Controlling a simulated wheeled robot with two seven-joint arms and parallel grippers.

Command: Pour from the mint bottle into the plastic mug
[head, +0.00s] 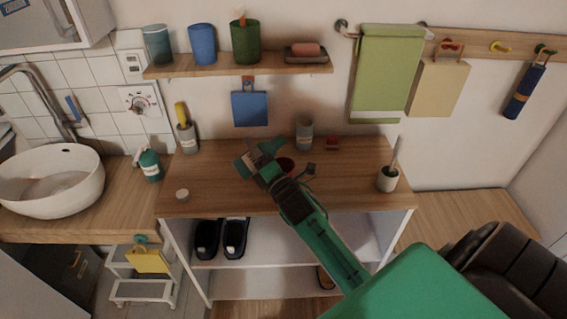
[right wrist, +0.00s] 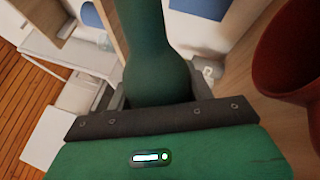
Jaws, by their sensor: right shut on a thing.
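My right gripper (head: 266,166) is over the wooden counter top, shut on a green bottle (right wrist: 152,70), which I take for the mint bottle. In the right wrist view the bottle's rounded body sits between the fingers and its narrower part runs out of the top of the picture. In the head view the gripper largely hides it, and its tilt is hard to tell. A dark red mug (head: 286,163) stands on the counter just behind the gripper, partly hidden. It also shows in the right wrist view (right wrist: 291,48), to the right of the bottle and apart from it. My left gripper is not in view.
A grey cup (head: 304,133) stands at the counter's back, a cup with a brush (head: 388,179) at the right and a small white round thing (head: 182,195) at front left. A teal bottle (head: 150,165) stands by the sink (head: 50,185). A shelf (head: 240,66) hangs above.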

